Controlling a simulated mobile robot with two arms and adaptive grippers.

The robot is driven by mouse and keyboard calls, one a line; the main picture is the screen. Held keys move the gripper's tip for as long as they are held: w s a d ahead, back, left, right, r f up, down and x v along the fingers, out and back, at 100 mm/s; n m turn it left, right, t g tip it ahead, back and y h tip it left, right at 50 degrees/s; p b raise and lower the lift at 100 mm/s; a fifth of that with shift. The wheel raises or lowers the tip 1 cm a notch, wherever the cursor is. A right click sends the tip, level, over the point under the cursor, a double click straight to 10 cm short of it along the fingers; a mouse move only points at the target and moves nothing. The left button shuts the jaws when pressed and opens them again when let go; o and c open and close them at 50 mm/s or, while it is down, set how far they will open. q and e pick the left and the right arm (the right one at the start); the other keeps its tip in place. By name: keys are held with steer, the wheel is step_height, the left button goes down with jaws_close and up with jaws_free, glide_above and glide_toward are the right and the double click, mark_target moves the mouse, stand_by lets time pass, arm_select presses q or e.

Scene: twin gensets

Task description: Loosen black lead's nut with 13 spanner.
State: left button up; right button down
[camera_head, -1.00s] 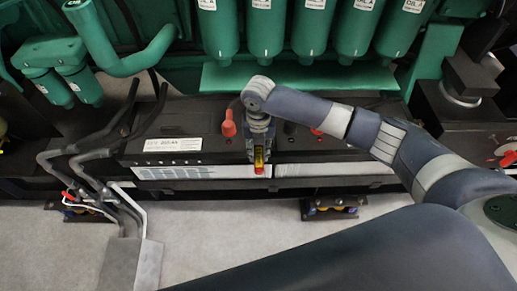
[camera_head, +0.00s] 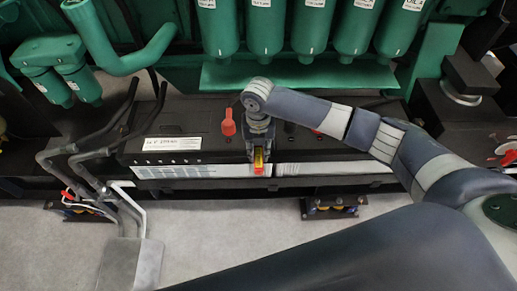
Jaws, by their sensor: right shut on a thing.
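My right gripper (camera_head: 259,153) reaches over the black batteries from the right and points down at their front edge. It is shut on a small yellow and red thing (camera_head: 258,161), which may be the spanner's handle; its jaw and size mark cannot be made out. The black lead's nut cannot be picked out; the gripper and wrist cover part of the battery top. Black cables (camera_head: 130,113) run over the left end of the left battery (camera_head: 190,128). My left gripper is not in view.
A red terminal cap (camera_head: 228,123) stands just left of my right wrist. Green filter canisters (camera_head: 265,27) hang behind the batteries above a green ledge (camera_head: 300,76). Grey bent pipes (camera_head: 85,160) stand at the left. The pale floor (camera_head: 220,225) in front is mostly clear.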

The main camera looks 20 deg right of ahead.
steer(key=shift+f, duration=0.15)
steer(key=shift+f, duration=0.6)
stand_by(0.4)
steer(key=c, duration=2.2)
jaws_free()
jaws_close()
steer(key=shift+s+d+n, duration=0.2)
steer(key=shift+d+n, duration=0.3)
steer(key=shift+d, duration=0.2)
steer(key=shift+d, duration=0.15)
